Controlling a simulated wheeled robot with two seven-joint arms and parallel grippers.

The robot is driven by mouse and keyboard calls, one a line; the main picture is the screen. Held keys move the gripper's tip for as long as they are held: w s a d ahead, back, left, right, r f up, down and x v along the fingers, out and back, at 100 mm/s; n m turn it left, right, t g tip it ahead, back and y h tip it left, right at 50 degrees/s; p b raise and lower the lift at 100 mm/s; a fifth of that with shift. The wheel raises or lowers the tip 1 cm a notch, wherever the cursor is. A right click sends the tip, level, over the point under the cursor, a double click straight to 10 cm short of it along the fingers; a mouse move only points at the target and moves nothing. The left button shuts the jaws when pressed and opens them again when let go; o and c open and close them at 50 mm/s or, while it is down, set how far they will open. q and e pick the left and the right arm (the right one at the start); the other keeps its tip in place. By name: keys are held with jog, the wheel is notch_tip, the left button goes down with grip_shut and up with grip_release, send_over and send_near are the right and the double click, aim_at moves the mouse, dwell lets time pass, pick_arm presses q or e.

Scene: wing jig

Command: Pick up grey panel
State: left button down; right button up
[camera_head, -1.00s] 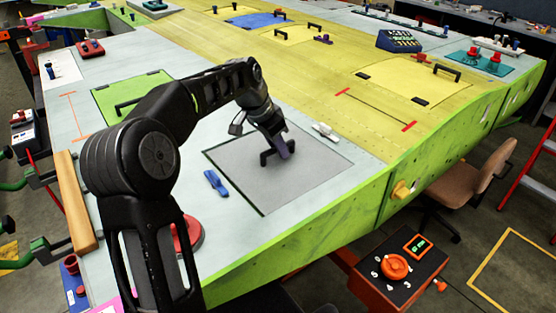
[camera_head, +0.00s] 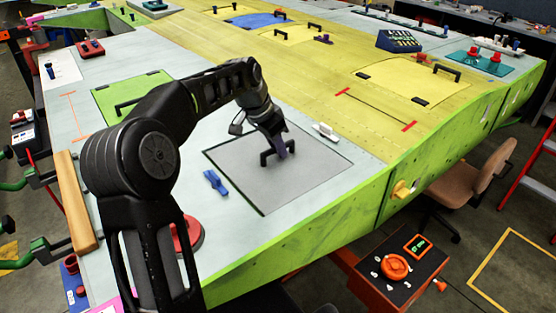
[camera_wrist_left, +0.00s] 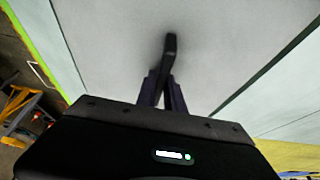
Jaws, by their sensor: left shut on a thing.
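The grey panel (camera_head: 305,180) lies flat in the pale wing surface, with a dark seam around it. A black handle stands on the panel, and my left gripper (camera_head: 282,154) is shut on that handle from above. In the left wrist view the panel (camera_wrist_left: 115,45) fills the upper middle, and the gripper's fingers (camera_wrist_left: 165,90) close on the black handle (camera_wrist_left: 170,48). The fingers hide part of the handle. I cannot see any gap under the panel. My right gripper is not in view.
A blue tool (camera_head: 215,182) lies left of the panel and a small white object (camera_head: 325,131) lies behind it. A green panel (camera_head: 130,95) with a handle is at the left. The wing's green front edge (camera_head: 330,215) drops away in front.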

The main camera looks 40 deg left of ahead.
pick_arm(q)
jog(key=shift+r, duration=0.15)
dwell(0.5)
notch_tip(320, 180, up, 10)
jog(key=shift+f, duration=0.1)
